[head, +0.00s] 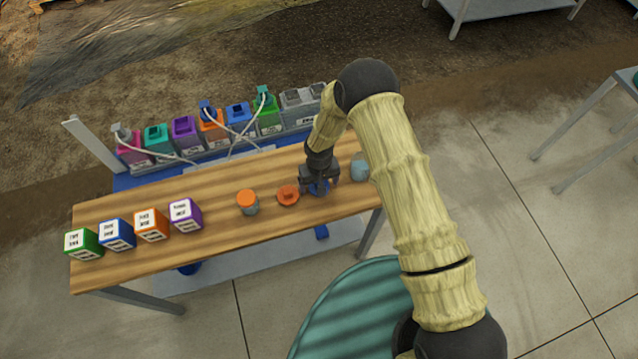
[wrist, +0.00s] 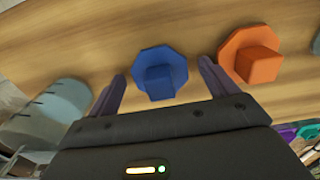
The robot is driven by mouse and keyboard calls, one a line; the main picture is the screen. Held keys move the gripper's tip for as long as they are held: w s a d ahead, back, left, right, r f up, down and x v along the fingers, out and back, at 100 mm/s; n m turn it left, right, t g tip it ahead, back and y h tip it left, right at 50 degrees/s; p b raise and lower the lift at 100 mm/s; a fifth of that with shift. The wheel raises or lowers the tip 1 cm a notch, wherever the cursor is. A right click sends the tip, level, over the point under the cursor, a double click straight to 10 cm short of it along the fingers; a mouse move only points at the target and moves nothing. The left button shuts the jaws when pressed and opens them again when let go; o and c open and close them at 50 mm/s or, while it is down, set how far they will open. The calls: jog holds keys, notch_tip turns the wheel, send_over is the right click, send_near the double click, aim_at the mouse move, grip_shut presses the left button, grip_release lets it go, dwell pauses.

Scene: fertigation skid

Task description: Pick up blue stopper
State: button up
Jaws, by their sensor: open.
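The blue stopper (wrist: 160,72) lies on the wooden bench, an octagonal flange with a square knob, and shows whole in the wrist view. In the head view the blue stopper (head: 318,187) is partly hidden under my gripper (head: 320,184). My gripper, also seen in the wrist view (wrist: 163,85), is open, with one finger on each side of the blue stopper. No grip on it shows. The height of the fingertips over the bench is hard to tell.
An orange stopper (wrist: 252,57) lies close beside one finger. A grey cup (head: 360,168) stands on the other side. An orange-topped cup (head: 247,201) and several labelled boxes (head: 151,225) stand farther left on the bench (head: 220,235). Coloured containers (head: 183,132) line the back.

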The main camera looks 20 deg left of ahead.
dwell(0.3)
jog(key=c, duration=1.1)
jog(key=shift+o, duration=0.2)
notch_tip(320, 180, up, 10)
jog(key=b, duration=0.3)
jog(key=shift+w, duration=0.1)
